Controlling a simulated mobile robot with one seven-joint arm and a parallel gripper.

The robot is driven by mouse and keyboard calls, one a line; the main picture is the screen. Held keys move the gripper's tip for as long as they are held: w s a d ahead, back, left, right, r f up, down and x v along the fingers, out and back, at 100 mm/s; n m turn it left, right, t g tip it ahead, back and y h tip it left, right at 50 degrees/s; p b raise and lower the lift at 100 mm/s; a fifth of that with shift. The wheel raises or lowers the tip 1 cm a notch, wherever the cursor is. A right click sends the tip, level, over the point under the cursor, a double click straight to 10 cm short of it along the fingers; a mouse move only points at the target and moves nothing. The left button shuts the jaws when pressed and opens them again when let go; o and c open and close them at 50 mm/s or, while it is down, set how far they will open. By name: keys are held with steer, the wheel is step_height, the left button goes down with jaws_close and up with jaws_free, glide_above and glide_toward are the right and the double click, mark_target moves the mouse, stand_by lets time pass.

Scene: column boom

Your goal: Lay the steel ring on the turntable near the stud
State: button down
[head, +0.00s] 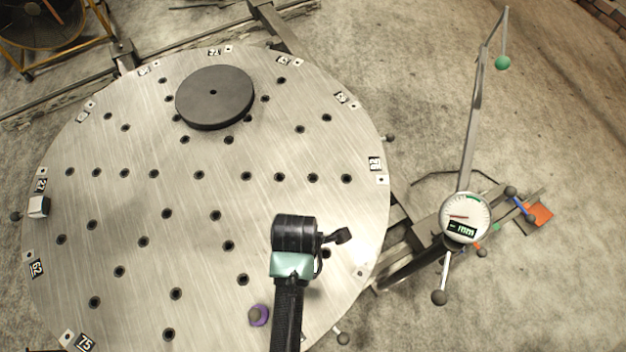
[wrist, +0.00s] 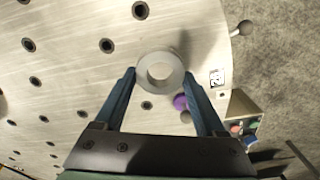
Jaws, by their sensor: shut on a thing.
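The grey steel ring (wrist: 160,89) is between the tips of my gripper (wrist: 160,74), whose two blue fingers touch its sides in the wrist view. The ring is held flat-side toward the turntable (wrist: 70,80); I cannot tell the gap beneath it. A grey-topped stud with a purple collar (wrist: 180,103) stands just beyond the right finger, apart from the ring and partly hidden. In the head view the stud (head: 258,315) is left of my arm, near the front of the perforated steel turntable (head: 200,285). There my wrist hides the ring and fingers.
A dark disc (head: 214,96) lies at the turntable's back. A white block (head: 39,206) sits at its left edge. A dial gauge (head: 465,217) on a post stands right of the turntable. Much of the turntable's middle is bare, with dark holes.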

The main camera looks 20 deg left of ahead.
steer(key=shift+f, duration=0.25)
step_height(320, 180, down, 4)
steer(key=shift+s+f, duration=0.1)
steer(key=shift+f+b, duration=0.3)
steer(key=shift+f, duration=2.2)
steer(key=shift+f, duration=0.15)
jaws_free()
